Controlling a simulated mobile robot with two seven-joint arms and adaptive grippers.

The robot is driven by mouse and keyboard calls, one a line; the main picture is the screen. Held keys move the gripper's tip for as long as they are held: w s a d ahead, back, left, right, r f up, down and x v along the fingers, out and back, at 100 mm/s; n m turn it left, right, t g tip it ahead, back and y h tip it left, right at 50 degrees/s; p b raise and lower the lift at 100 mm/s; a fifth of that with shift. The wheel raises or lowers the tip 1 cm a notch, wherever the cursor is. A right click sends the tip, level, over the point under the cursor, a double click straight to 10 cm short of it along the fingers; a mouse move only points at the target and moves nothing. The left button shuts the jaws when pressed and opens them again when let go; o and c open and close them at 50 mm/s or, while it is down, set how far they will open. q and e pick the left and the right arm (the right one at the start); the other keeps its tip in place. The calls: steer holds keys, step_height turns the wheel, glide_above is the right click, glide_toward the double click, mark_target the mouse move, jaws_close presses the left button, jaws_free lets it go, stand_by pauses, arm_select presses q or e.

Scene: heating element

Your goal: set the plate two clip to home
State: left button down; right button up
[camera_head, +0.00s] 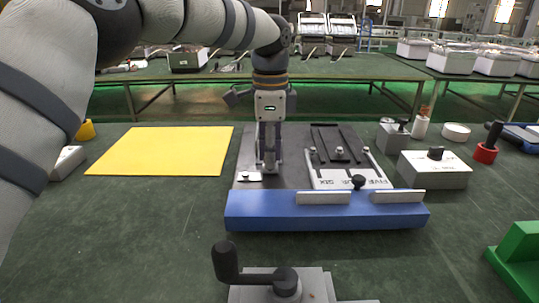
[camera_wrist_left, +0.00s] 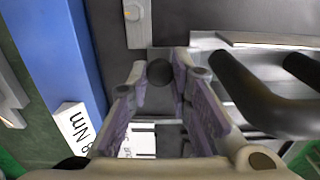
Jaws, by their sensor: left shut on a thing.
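A dark grey fixture plate (camera_head: 290,180) lies on the green table behind a blue bar (camera_head: 325,211). My left gripper (camera_head: 268,168) points straight down at the left part of the fixture plate. In the left wrist view its fingers (camera_wrist_left: 160,88) are shut on a small round black knob (camera_wrist_left: 159,72), which I take to be the clip's knob. In the head view the fingers hide the knob. A small pale plate (camera_head: 246,177) shows just left of the fingertips. A larger pale plate with lettering (camera_head: 345,178) lies on the right part. Which is plate two I cannot tell.
A yellow mat (camera_head: 160,151) lies to the left. Grey boxes with black knobs (camera_head: 434,168) and a red-based black handle (camera_head: 487,150) stand to the right. A black crank (camera_head: 245,268) stands in front, and a green block (camera_head: 517,257) is at front right.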

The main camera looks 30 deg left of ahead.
arm_select(q)
steer(key=c, duration=1.4)
jaws_free()
steer(key=shift+w+a, duration=0.15)
steer(key=shift+w, duration=0.1)
steer(key=shift+c, duration=0.2)
step_height(320, 180, up, 12)
steer(key=shift+s, duration=0.1)
